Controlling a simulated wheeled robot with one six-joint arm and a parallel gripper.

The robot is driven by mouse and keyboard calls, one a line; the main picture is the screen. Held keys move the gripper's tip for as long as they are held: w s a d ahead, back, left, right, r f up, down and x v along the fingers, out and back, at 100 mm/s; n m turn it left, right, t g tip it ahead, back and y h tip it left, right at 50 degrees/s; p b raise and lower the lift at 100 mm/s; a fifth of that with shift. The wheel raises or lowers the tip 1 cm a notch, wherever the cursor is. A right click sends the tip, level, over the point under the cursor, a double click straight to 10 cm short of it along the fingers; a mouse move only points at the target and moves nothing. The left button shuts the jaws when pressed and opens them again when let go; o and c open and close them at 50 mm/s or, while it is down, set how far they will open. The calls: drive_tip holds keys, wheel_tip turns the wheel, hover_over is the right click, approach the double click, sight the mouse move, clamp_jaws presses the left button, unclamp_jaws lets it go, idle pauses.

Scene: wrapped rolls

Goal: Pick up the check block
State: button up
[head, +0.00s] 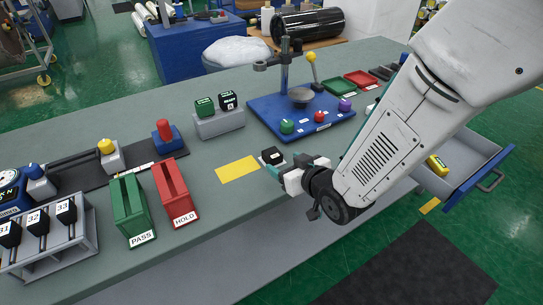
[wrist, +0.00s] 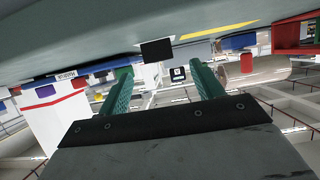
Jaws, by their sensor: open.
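A small black block (head: 272,157) with a white top label lies on the grey-green bench beside the yellow patch; its label is too small to read, so I cannot confirm that it is the check block. My gripper (head: 277,172) is open, just to the near right of this block. In the wrist view, the green fingers (wrist: 158,85) are spread with nothing between them. A dark block (wrist: 157,50) shows beyond the fingertips there, apart from them. A green block (head: 205,106) and a black block (head: 228,100) with labels sit on a grey stand farther back.
The yellow patch (head: 238,169) is empty. Green PASS (head: 128,209) and red HOLD (head: 176,192) holders stand left. A blue board (head: 300,112) with a post and coloured knobs stands behind. An open drawer (head: 465,165) holds a yellow item at right.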

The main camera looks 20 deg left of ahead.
sight(275, 156)
drive_tip(key=x, duration=0.6)
drive_tip(key=shift+w+d+r, duration=0.1)
drive_tip(key=c, duration=1.1)
